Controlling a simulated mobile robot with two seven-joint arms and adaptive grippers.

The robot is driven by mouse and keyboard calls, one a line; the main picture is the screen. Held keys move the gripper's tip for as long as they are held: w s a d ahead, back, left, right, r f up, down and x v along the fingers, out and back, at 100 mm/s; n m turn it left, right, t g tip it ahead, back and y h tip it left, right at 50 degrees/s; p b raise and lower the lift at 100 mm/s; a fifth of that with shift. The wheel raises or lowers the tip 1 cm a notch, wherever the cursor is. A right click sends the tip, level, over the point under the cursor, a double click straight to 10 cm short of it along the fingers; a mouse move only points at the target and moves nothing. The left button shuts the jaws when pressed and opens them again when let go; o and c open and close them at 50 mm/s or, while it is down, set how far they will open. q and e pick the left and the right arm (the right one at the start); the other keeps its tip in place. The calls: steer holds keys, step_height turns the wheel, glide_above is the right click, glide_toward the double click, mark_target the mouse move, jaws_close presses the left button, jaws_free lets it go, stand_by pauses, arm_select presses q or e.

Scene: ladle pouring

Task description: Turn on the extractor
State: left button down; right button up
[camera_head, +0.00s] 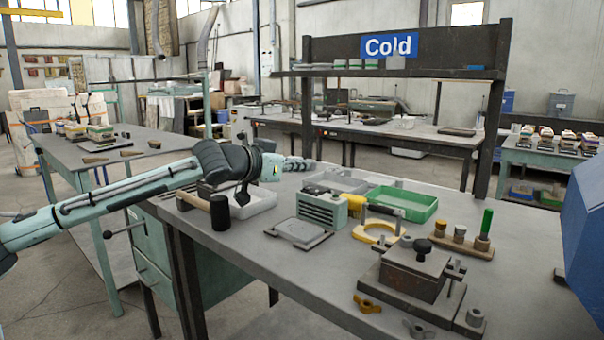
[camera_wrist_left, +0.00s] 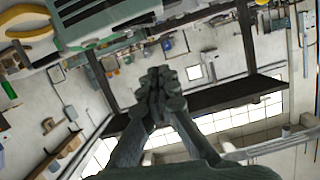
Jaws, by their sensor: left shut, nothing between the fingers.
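The extractor appears to be the pale green box with dark slots (camera_head: 322,212) standing on the grey workbench (camera_head: 265,250); no switch on it can be made out. A slotted pale green body, likely the same box, shows at the top of the left wrist view (camera_wrist_left: 98,18). My left gripper (camera_head: 301,164) reaches in from the left, above and behind the box, apart from it in the picture. Its fingers are together and empty, as the left wrist view also shows (camera_wrist_left: 156,82). My right gripper is not in view.
A white tray (camera_head: 262,203) and a black-headed mallet (camera_head: 220,213) lie left of the box. A grey plate (camera_head: 301,232) lies in front. A green tray (camera_head: 403,203), yellow ring (camera_head: 376,234) and metal fixture (camera_head: 412,272) stand to the right. The bench's front left is clear.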

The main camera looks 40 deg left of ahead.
mark_target(313, 190)
arm_select(q)
steer(key=f, duration=0.2)
steer(key=w+f, duration=0.1)
steer(key=f, duration=0.1)
steer(key=shift+w+a+f, duration=0.1)
steer(key=shift+w+f, duration=0.05)
steer(key=shift+f, duration=0.05)
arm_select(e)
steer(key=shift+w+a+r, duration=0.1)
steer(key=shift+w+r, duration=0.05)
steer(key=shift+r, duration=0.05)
